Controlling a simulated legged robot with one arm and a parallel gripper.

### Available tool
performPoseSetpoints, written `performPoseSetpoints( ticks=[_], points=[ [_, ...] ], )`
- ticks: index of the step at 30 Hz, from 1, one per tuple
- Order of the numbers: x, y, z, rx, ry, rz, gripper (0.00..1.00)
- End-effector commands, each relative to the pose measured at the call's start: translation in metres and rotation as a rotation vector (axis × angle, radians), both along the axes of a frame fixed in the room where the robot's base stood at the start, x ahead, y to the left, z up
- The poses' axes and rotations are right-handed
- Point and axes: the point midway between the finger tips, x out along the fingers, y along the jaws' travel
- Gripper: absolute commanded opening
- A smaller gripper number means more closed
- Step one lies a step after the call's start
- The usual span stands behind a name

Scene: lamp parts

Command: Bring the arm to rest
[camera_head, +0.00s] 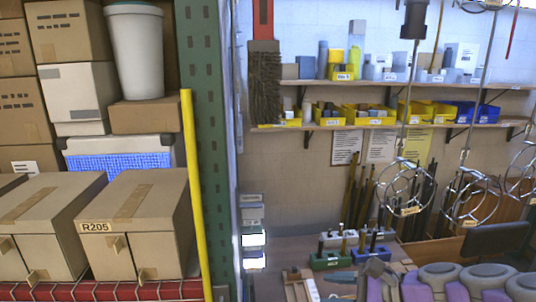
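Wire lamp frames hang at the right on thin rods: one (405,187) near the middle right with a tag, another (474,201) further right, and one (524,172) cut by the right edge. A dark lamp socket (413,20) sits at the top of the first rod.
Cardboard boxes (140,222) fill a rack at the left, with a white bin (136,48) above. A green post (207,120) and yellow pole (193,180) border it. Shelves (385,122) hold yellow bins. Rounded grey-purple objects (437,278) crowd the bottom right; I cannot identify them.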

Motion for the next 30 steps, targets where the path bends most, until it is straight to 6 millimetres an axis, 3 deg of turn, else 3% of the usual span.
performPoseSetpoints(
  ticks=[1,3,7,10,15,21,30],
  points=[
    [-0.018,0.024,-0.026,-0.095,-0.014,0.114,0.39],
    [-0.046,0.048,-0.055,-0.227,-0.035,0.285,0.39],
    [-0.109,0.074,-0.114,-0.484,-0.077,0.627,0.39],
    [-0.160,0.071,-0.157,-0.670,-0.102,0.901,0.39],
    [-0.219,0.040,-0.204,-0.913,-0.117,1.274,0.39],
    [-0.248,0.010,-0.221,-1.044,-0.109,1.487,0.39],
    [-0.251,0.005,-0.220,-1.059,-0.106,1.515,0.39]
  ],
)
